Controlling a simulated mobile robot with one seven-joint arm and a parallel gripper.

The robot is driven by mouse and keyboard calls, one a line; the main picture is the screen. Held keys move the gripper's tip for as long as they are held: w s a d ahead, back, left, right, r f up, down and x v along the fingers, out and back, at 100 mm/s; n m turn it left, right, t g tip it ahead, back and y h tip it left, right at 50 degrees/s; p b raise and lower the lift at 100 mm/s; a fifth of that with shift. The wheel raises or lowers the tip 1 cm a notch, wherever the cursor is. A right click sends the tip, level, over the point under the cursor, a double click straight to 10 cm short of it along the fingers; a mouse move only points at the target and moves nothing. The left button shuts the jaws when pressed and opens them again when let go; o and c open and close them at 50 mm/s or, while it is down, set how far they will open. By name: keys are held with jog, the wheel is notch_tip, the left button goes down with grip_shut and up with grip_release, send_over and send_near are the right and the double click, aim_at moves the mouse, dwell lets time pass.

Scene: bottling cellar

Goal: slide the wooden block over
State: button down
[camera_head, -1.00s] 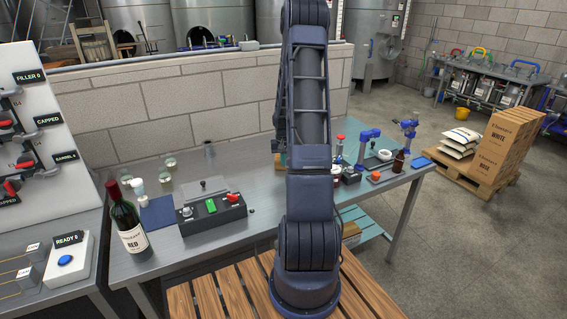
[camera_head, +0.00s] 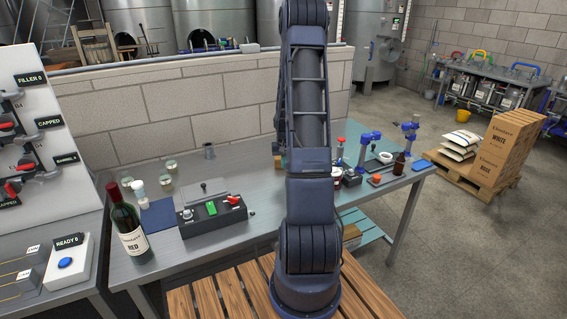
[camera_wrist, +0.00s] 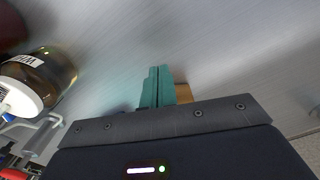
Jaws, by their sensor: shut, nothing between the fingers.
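The wooden block (camera_wrist: 183,93) shows as a small tan-brown piece in the wrist view, just right of my fingers; the rest of it is hidden behind my gripper body. My gripper (camera_wrist: 158,72) has teal fingers pressed together with nothing between them. They are close beside the block; I cannot tell whether they touch it.
The steel table (camera_head: 240,172) is bare left of my arm. A control box (camera_head: 212,214), a red wine bottle (camera_head: 128,225) and glass jars (camera_head: 167,180) stand further left.

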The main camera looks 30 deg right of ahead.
notch_tip(320, 180, up, 9)
jog(key=shift+w+r, duration=0.15)
jog(key=shift+r, duration=0.1)
jog(key=s+a+r+n+t, duration=0.1)
jog(key=s+a+r, duration=0.55)
jog(key=r, duration=0.25)
jog(key=s+a+r+n+t, duration=0.1)
jog(key=s+a+r, duration=0.55)
jog(key=r, duration=0.25)
jog(key=s+a+r+t, duration=0.1)
jog(key=s+a+r, duration=0.1)
jog(key=s, duration=0.4)
jog(key=s+a+r+n, duration=0.1)
jog(key=s+a, duration=0.3)
jog(key=s, duration=0.3)
jog(key=s+a+r+n+t, duration=0.1)
jog(key=s+a+r, duration=0.1)
jog(key=s, duration=0.4)
jog(key=shift+s+a+r+t, duration=0.3)
jog(key=shift+a+r, duration=0.05)
jog(key=shift+a, duration=0.1)
dwell(3.2)
